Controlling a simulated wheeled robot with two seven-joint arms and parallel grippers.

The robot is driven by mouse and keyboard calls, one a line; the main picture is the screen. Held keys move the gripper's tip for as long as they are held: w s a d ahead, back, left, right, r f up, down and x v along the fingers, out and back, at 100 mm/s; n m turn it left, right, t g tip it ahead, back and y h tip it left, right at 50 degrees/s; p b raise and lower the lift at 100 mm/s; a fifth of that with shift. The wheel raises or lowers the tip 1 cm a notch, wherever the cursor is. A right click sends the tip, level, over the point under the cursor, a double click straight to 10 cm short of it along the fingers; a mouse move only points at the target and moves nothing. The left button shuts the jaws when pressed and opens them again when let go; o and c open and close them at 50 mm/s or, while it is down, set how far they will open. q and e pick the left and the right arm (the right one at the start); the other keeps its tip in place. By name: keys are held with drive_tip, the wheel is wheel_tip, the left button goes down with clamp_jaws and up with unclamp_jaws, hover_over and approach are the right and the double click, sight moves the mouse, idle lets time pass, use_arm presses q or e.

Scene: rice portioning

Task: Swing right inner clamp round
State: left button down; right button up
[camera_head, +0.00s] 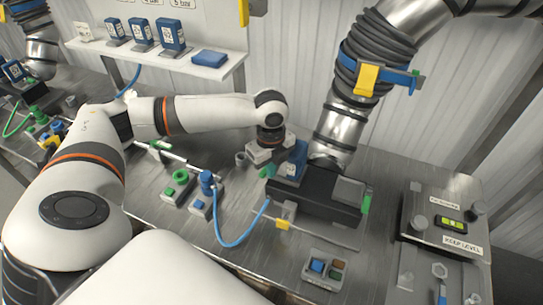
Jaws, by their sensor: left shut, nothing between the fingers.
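A black box-shaped unit (315,199) sits on the metal bench under a steel duct. A small clamp-like part with a green piece (366,203) stands at its right end. Another small clamp-like part with a yellow tip (283,223) stands at its front left. I cannot tell which of these is the right inner clamp. A green piece (267,171) shows near the unit's left end. My left gripper (263,156) is shut and empty, just left of a blue block (296,160) on the unit. Its fingertips are small and partly hidden. My right gripper is not in view.
The steel duct (345,115) rises over the unit. A blue hose (233,243) curves across the bench from a blue valve (206,185). A green-knobbed fitting (180,178) is beside it. A small tray (324,270) stands in front, and a level plate (443,222) at right.

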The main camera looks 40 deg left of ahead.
use_arm(q)
drive_tip(key=shift+s+a+p, duration=0.15)
drive_tip(key=shift+a+p, duration=0.35)
drive_tip(key=shift+a, duration=0.35)
drive_tip(key=shift+s+a, duration=0.1)
drive_tip(key=shift+a, duration=0.2)
drive_tip(key=shift+w+a+p, duration=0.15)
drive_tip(key=shift+a+p, duration=0.1)
drive_tip(key=shift+a, duration=0.3)
drive_tip(key=shift+w+a+p, duration=0.15)
drive_tip(key=shift+a+p, duration=0.05)
drive_tip(key=shift+a, duration=0.3)
